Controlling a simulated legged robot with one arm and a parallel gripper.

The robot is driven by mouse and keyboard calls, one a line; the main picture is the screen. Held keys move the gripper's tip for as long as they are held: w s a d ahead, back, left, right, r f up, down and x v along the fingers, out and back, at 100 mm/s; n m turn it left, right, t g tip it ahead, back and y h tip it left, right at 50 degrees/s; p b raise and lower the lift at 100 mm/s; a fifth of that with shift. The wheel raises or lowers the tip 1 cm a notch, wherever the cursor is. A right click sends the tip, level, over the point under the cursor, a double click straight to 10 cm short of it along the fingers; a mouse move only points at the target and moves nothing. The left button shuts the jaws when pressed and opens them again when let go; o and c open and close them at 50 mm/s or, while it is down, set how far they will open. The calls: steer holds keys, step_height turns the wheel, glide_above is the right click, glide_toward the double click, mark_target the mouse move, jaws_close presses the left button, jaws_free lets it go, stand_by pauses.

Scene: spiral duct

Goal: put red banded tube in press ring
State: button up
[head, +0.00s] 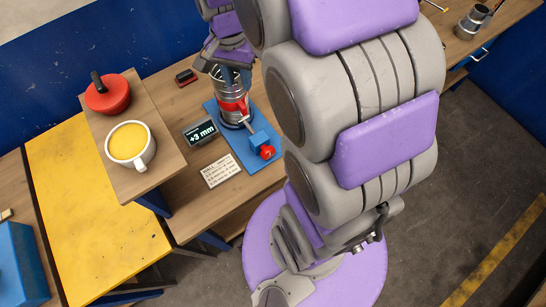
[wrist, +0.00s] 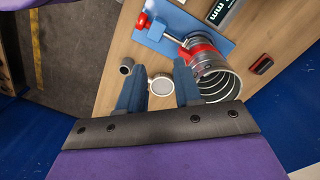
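The ribbed metal tube with a red band (head: 232,106) stands on the blue press plate (head: 238,150) in the head view. Its lower end is at the press ring; I cannot tell how deeply it sits. In the wrist view the tube (wrist: 222,86) shows its open end towards me, with the red band (wrist: 203,53) farther down. My gripper (wrist: 159,75) is open, its two blue fingers apart with no object held between them. The right finger is close beside the tube's rim; contact is unclear. In the head view my arm partly hides the gripper (head: 232,72).
A display (head: 201,131) reads "+3 mm" beside the plate. A red-knobbed lever (head: 266,152) is at its front. A silver disc (wrist: 160,86) and small grey cylinder (wrist: 126,66) are on the bench.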

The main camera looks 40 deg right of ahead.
steer(key=s+a+n, duration=0.2)
steer(key=s+n, duration=0.3)
steer(key=s, duration=0.6)
steer(key=s+a+n+g, duration=0.1)
steer(key=s+a+n, duration=0.2)
steer(key=s, duration=0.8)
steer(key=shift+s+a+f+n, duration=0.25)
steer(key=shift+f+n, duration=0.1)
steer(key=shift+n, duration=0.85)
steer(key=shift+d, duration=0.1)
steer(key=shift+f, duration=0.1)
